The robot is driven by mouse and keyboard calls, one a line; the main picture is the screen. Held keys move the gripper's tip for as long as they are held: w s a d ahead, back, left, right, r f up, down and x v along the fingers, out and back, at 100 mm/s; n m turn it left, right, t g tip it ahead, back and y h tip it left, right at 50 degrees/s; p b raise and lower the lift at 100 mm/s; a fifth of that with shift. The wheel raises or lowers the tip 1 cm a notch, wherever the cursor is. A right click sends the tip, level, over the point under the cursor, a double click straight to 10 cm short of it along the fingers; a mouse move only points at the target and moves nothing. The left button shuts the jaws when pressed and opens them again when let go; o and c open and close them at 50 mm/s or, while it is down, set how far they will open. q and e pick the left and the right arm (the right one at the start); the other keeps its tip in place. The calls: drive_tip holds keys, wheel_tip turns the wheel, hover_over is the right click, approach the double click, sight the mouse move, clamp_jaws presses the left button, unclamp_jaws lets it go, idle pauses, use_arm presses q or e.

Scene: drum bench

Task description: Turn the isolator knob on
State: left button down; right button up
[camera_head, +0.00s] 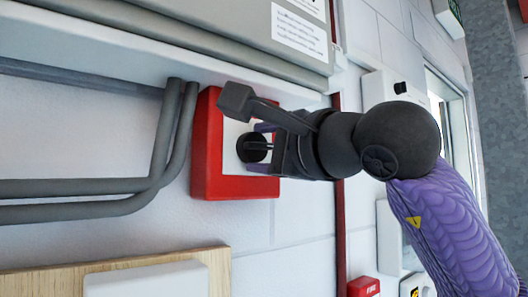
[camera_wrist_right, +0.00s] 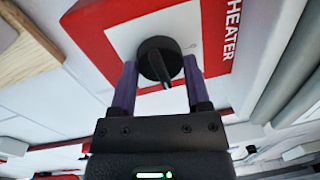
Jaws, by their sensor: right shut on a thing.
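The isolator is a red box (camera_head: 207,150) on the white wall in the head view, with a white face plate. Its black round knob (camera_head: 252,148) sits on the plate. In the right wrist view the knob (camera_wrist_right: 160,60) has a raised pointer bar, and the red box (camera_wrist_right: 92,28) carries the word "HEATER" beside it. My right gripper (camera_head: 262,144) reaches in from the right. Its two purple fingers (camera_wrist_right: 160,84) stand on both sides of the knob, shut on it. The fingertips are partly hidden behind the knob's edges. My left gripper is not in view.
Grey conduits (camera_head: 85,190) run along the wall to the left of the box. A grey cabinet (camera_head: 200,40) overhangs above it. A wooden board (camera_head: 40,283) with a white panel is at the lower left. A red vertical pipe (camera_head: 340,220) is behind my arm.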

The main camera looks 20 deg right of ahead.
idle(0.3)
drive_tip(key=o, duration=1.3)
drive_tip(key=shift+s+d, duration=0.15)
drive_tip(key=shift+s, duration=0.05)
drive_tip(key=b+v, duration=0.3)
drive_tip(key=v, duration=0.6)
drive_tip(key=shift+s+d+f, duration=0.1)
drive_tip(key=shift+s, duration=0.15)
